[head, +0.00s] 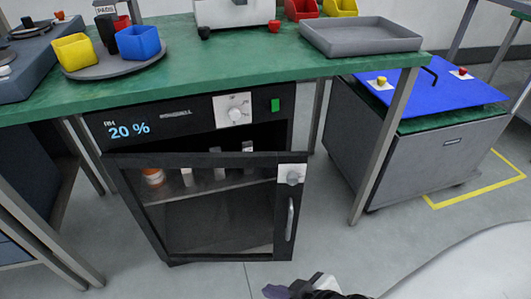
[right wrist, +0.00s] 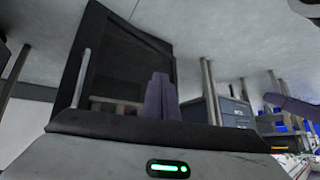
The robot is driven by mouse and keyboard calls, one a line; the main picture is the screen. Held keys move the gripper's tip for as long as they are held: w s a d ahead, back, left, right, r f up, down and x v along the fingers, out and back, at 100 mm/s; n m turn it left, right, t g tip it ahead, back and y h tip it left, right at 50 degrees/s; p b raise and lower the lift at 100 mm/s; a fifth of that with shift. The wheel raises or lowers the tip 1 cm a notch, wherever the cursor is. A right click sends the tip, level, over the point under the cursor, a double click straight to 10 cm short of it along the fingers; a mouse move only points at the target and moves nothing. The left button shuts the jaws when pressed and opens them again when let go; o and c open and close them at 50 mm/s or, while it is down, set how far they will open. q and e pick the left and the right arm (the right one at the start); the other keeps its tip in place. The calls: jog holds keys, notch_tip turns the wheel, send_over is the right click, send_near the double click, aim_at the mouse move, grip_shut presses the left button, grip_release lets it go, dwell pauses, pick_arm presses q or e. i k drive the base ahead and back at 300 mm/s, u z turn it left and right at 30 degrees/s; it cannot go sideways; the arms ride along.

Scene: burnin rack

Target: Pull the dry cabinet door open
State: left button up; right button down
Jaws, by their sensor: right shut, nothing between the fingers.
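The dry cabinet (head: 167,116) stands under the green bench, its display reading 20 %. Its dark-framed glass door (head: 205,160) stands partly open, its right side swung out towards me, with a dark gap above it. The door's upright handle (head: 290,218) is on the right side, below a round latch knob (head: 291,175). The handle also shows in the right wrist view (right wrist: 82,77). My right gripper (head: 276,291) is at the bottom edge, below and apart from the handle. Its purple fingers are together and empty in the right wrist view (right wrist: 161,98). My left gripper does not show clearly.
Small jars (head: 153,178) stand on a shelf inside the cabinet. A bench leg (head: 385,145) and a grey chest with a blue top (head: 425,150) stand to the right. Bare floor lies in front of the door. The bench top (head: 225,60) holds bins and a grey tray (head: 360,42).

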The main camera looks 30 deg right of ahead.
aim_at(288, 197)
jog(key=u, duration=2)
jog(key=k, duration=1)
jog(key=z, duration=2.05)
jog(key=i, duration=0.5)
jog(key=u, duration=0.1)
